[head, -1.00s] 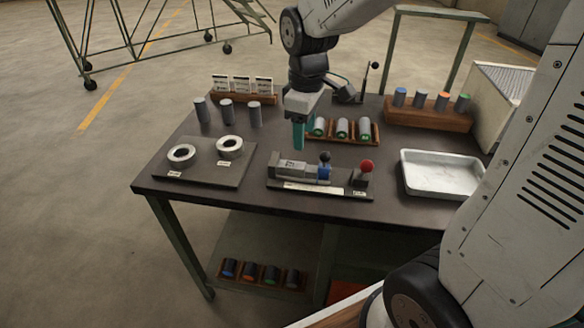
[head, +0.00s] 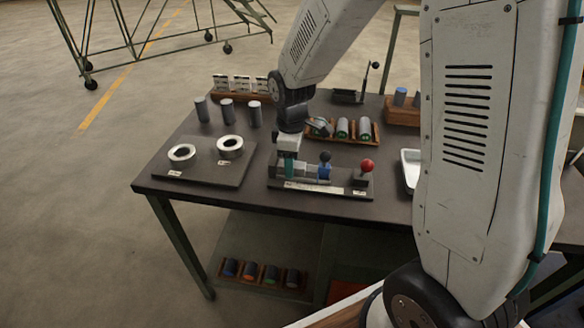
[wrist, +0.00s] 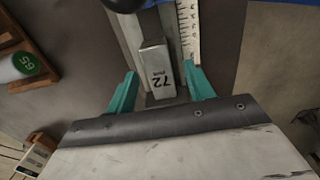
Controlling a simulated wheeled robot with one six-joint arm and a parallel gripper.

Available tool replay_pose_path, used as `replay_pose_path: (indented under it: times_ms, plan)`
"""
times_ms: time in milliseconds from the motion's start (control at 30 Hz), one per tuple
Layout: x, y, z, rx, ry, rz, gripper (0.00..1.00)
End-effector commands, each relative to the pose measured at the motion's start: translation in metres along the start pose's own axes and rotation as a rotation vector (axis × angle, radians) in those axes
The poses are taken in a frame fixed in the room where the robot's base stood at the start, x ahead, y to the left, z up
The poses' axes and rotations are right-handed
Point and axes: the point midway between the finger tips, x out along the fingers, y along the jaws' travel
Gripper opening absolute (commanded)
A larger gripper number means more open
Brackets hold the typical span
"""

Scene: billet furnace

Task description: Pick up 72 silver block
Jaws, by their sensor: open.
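The silver block (wrist: 156,68) marked 72 shows in the wrist view, lying in the grey fixture with a ruler strip (wrist: 189,35) alongside. My gripper (wrist: 161,90) has two teal fingers, spread apart, one on each side of the block's near end. I cannot tell whether either finger touches it. In the head view my gripper (head: 289,168) is low over the left part of the fixture (head: 318,188), and my gripper and wrist hide most of the block there.
A black knob (head: 325,156) on a blue part and a red knob (head: 367,165) stand to the right. Two white rings (head: 230,147) lie on a plate to the left. A rack of cylinders (head: 343,129) is behind. A white tray (head: 410,166) is partly hidden by my arm.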

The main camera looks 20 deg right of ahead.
Motion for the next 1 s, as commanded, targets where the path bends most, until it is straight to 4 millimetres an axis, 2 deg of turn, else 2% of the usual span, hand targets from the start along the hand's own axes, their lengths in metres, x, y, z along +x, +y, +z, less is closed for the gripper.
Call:
replay_pose_path:
  times_ms: [233,267,433,767,1000]
  plan:
    - [0.002,0.0,0.0,0.0,0.0,0.0,0.53]
    - [0.002,0.0,0.0,0.0,0.0,0.0,0.47]
    - [0.002,0.0,0.0,0.0,0.0,0.0,0.0]
    - [0.0,0.0,0.0,0.0,0.001,0.002,0.0]
    - [-0.019,0.001,-0.001,0.0,0.004,0.004,0.0]
